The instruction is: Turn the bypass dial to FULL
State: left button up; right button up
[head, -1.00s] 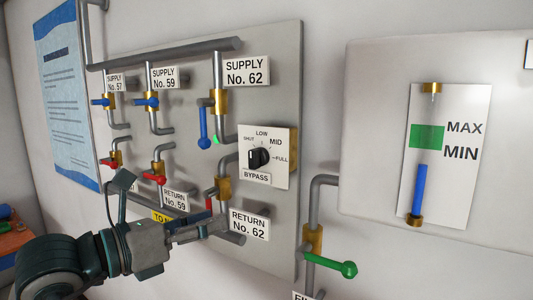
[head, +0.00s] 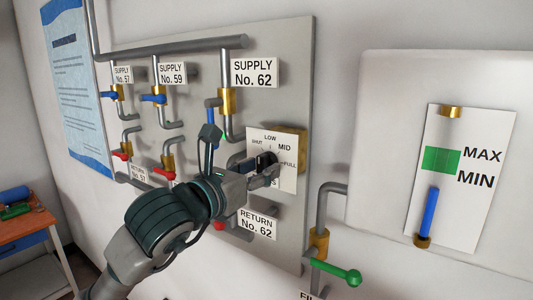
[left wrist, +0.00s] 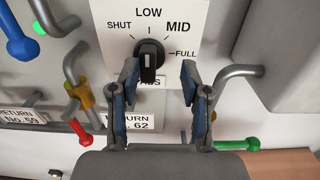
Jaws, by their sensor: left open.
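The black bypass dial (left wrist: 149,58) sits on a white plate (left wrist: 185,14) marked SHUT, LOW, MID and FULL. In the left wrist view its grip bar stands upright in the picture with a white line on it; I cannot tell which end points at a mark. In the head view the dial (head: 265,160) is partly covered by my gripper. My left gripper (left wrist: 158,80) is open, with its fingers on either side below the dial and the left finger closer to it. It also shows in the head view (head: 270,172). The right gripper is not in view.
Pipes with blue (head: 154,98) and red handles run left of the dial. A green-handled valve (head: 340,273) sticks out at lower right. A gauge panel with MAX and MIN (head: 465,180) stands at the right. A table (head: 30,232) is at the far left.

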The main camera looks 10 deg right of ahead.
pick_arm(q)
jog(key=shift+w+d+r, duration=0.15)
jog(key=shift+w+d, duration=0.3)
jog(key=shift+d, duration=0.2)
jog(key=shift+w+p, duration=0.3)
jog(key=shift+p, duration=0.1)
jog(key=shift+w+a, duration=0.55)
jog(key=shift+a, duration=0.55)
jog(key=shift+s+d, duration=0.15)
jog(key=shift+d, duration=0.45)
jog(key=c, duration=0.8)
jog(key=shift+s+d, duration=0.1)
jog(key=shift+d, duration=0.1)
grip_shut()
jog(key=shift+a, duration=0.1)
jog(key=shift+a+f, duration=0.1)
jog(key=shift+f, duration=0.1)
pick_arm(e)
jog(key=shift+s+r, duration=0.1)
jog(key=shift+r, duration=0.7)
